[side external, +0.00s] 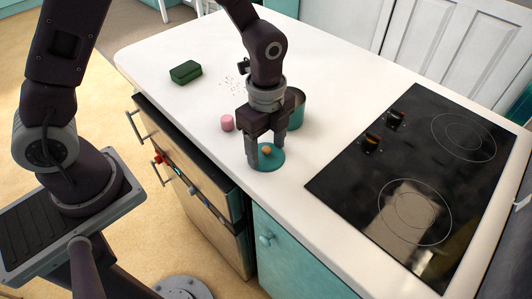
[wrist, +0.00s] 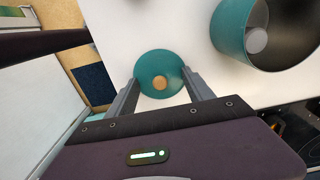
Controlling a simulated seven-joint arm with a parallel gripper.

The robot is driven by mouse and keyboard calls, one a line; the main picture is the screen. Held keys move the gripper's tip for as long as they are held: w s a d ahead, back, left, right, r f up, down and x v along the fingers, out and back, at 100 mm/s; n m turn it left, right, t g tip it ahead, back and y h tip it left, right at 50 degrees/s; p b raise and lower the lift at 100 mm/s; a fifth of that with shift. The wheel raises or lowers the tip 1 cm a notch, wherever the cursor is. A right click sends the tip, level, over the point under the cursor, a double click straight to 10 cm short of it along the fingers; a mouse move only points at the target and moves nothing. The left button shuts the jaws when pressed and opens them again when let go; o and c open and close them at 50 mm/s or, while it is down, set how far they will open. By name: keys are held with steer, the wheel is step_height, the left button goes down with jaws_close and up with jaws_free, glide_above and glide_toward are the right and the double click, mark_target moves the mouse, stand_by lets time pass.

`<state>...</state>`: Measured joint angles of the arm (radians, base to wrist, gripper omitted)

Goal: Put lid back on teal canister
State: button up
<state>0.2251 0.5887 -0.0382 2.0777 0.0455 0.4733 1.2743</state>
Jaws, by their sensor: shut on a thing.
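The teal lid (side external: 270,162) is a round disc with a tan knob, low over or on the white counter near its front edge. My gripper (side external: 266,158) points down and is shut on the lid, with a finger at either side of its rim. In the wrist view the lid (wrist: 158,64) sits between the two fingertips (wrist: 162,82). The teal canister (side external: 298,112) stands just behind my gripper, partly hidden by it. In the wrist view the canister (wrist: 230,32) is at the upper right, its top open and uncovered.
A black cooktop (side external: 400,185) with knobs lies to the right. A drawer (side external: 190,150) stands open below the counter's left edge.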

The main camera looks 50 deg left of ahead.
mark_target(268, 147)
steer(key=shift+f, duration=0.1)
steer(key=shift+r, duration=0.2)
steer(key=shift+c, duration=0.9)
steer(key=r, duration=0.9)
steer(key=shift+w+r, duration=0.1)
steer(key=shift+w, duration=0.15)
jaws_close()
steer(key=w+a+r, duration=0.2)
steer(key=w+r, duration=0.1)
steer(key=w, duration=0.3)
steer(key=w+a+r, duration=0.3)
steer(key=w, duration=0.3)
step_height(268, 147, down, 6)
steer(key=shift+s+f+m, duration=0.2)
steer(key=shift+m, duration=0.1)
